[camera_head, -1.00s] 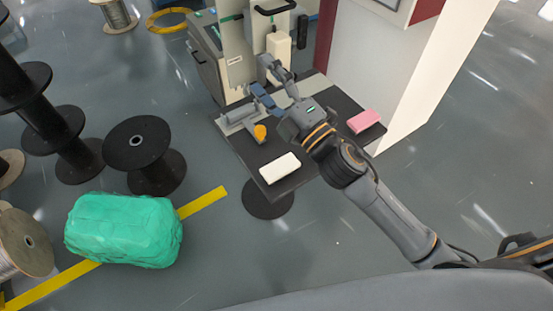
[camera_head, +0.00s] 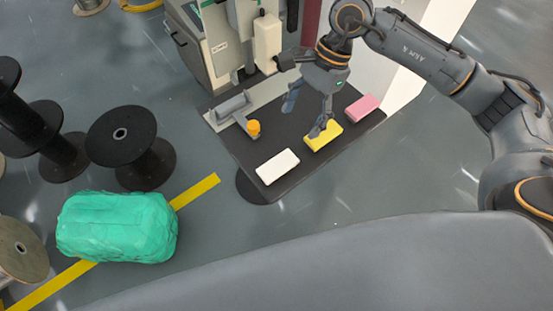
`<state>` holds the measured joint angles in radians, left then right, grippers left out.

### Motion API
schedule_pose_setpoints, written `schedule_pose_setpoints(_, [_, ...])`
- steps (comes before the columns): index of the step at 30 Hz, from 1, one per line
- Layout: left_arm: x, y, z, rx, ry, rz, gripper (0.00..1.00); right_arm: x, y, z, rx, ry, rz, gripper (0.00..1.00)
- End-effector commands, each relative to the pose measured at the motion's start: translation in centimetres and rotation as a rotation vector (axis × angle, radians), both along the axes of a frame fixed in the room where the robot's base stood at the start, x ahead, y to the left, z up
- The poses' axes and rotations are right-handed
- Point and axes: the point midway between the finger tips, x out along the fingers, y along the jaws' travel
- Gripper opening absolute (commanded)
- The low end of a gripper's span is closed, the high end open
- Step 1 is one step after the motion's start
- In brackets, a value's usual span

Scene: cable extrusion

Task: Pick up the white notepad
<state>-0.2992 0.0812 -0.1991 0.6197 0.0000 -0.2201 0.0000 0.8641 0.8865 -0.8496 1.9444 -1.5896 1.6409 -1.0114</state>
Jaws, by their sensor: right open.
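The white notepad (camera_head: 277,167) lies flat on the front left part of the dark table (camera_head: 232,148). My right gripper (camera_head: 306,112) is open, with its fingers spread and pointing down over the table. It is above and to the right of the white notepad, apart from it. One fingertip shows in front of a yellow block (camera_head: 324,137); I cannot tell whether they touch. My left gripper is not in view.
A pink block (camera_head: 362,107) lies at the table's right. An orange round object (camera_head: 253,127) and a grey holder (camera_head: 233,106) are at its left. Black spools (camera_head: 122,135) and a green wrapped bundle (camera_head: 118,226) stand on the floor at left. A machine rises behind.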

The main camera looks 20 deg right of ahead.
Motion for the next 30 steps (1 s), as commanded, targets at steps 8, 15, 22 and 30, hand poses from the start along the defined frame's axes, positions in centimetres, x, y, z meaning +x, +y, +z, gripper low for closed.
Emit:
schedule_pose_setpoints(8, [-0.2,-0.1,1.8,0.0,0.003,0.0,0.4,-1.0,2.1,-4.7,0.003,0.008,0.0,0.7])
schedule_pose_setpoints(15, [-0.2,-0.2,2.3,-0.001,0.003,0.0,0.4,-1.2,3.0,-7.2,0.004,0.004,0.0,0.7])
schedule_pose_setpoints(22, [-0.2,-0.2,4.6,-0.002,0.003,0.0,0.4,-2.0,4.4,-8.9,0.005,0.009,-0.001,0.7])
schedule_pose_setpoints(30, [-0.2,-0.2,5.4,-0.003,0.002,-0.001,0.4,-2.3,5.3,-11.8,0.004,0.004,-0.001,0.7])
